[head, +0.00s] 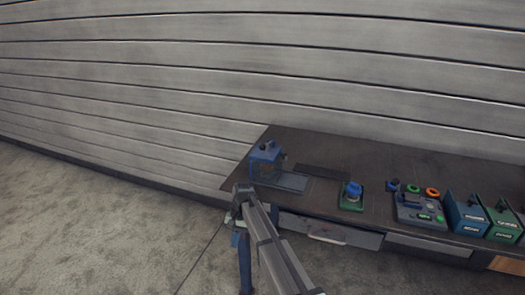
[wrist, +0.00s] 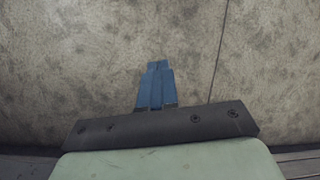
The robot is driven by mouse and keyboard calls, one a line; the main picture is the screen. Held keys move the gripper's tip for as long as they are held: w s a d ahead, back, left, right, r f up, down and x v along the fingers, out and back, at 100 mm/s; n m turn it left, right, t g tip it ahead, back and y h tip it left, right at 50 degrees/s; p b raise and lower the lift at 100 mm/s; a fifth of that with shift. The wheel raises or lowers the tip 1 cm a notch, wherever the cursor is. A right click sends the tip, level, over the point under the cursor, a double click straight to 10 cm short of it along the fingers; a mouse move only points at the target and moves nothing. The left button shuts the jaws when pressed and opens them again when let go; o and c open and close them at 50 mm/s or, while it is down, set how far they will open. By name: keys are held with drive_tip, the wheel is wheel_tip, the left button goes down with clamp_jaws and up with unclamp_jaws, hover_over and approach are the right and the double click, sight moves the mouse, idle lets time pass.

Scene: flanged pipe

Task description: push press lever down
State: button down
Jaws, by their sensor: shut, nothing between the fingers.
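The blue press (head: 265,160) stands on the left end of the workbench in the head view. A small dark part shows at its top; I cannot tell clearly which part is the lever. My gripper (head: 235,241) hangs off the bench's front left edge, in front of the press and lower in the picture, apart from it. In the wrist view its blue fingers (wrist: 157,70) are together and empty, over bare floor. The press does not show in the wrist view.
The dark workbench (head: 325,150) stands along a plank wall. A grey plate (head: 287,183) lies by the press. A green base with a blue knob (head: 352,195), a grey fixture (head: 420,210), a blue bin (head: 466,215) and a green bin (head: 503,220) stand to the right.

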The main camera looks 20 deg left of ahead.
drive_tip(key=w+a+r, duration=0.3)
drive_tip(key=a+r, duration=0.1)
drive_tip(key=r, duration=0.4)
drive_tip(key=w+a+r, duration=0.2)
drive_tip(key=a+r, duration=0.3)
drive_tip(key=r, duration=0.4)
drive_tip(key=w+d+r+m+t, duration=0.1)
drive_tip(key=w+d+r, duration=0.3)
drive_tip(key=r, duration=0.4)
drive_tip(key=w+d+r+m+t, duration=0.1)
drive_tip(key=w+d+r, duration=0.3)
drive_tip(key=w+r, duration=0.3)
drive_tip(key=w+d+r+m+t, duration=0.1)
drive_tip(key=w+d+r, duration=0.3)
drive_tip(key=r, duration=0.5)
drive_tip(key=shift+w+d+m+h, duration=0.3)
drive_tip(key=shift+w+d+m, duration=0.1)
drive_tip(key=shift+w, duration=0.7)
drive_tip(key=shift+s+f, duration=0.2)
drive_tip(key=shift+f, duration=1.5)
drive_tip(key=shift+s+f, duration=0.2)
drive_tip(key=shift+f, duration=1.5)
